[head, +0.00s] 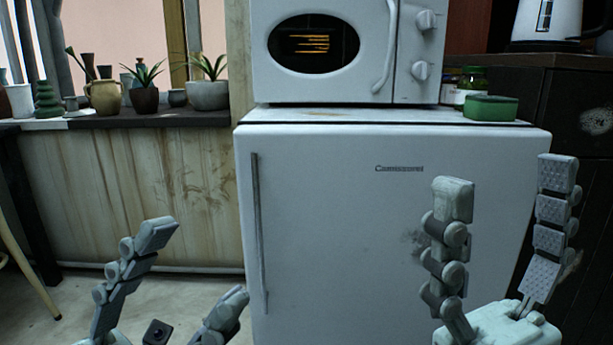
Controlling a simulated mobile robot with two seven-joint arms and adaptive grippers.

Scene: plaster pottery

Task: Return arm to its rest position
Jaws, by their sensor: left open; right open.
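My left gripper (195,262) is at the lower left of the head view. Its two fingers stand apart with nothing between them, in front of the floor and the left side of the fridge. My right gripper (508,174) is at the lower right. Its fingers point up, spread wide and empty, in front of the fridge's right part and the dark cabinet. Neither gripper visibly holds anything. Most of both arms is outside the view.
A white fridge (340,215) stands ahead with a white microwave (345,85) on top. A windowsill (185,118) at left holds several pots. A kettle (546,22) stands on the dark cabinet (582,105).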

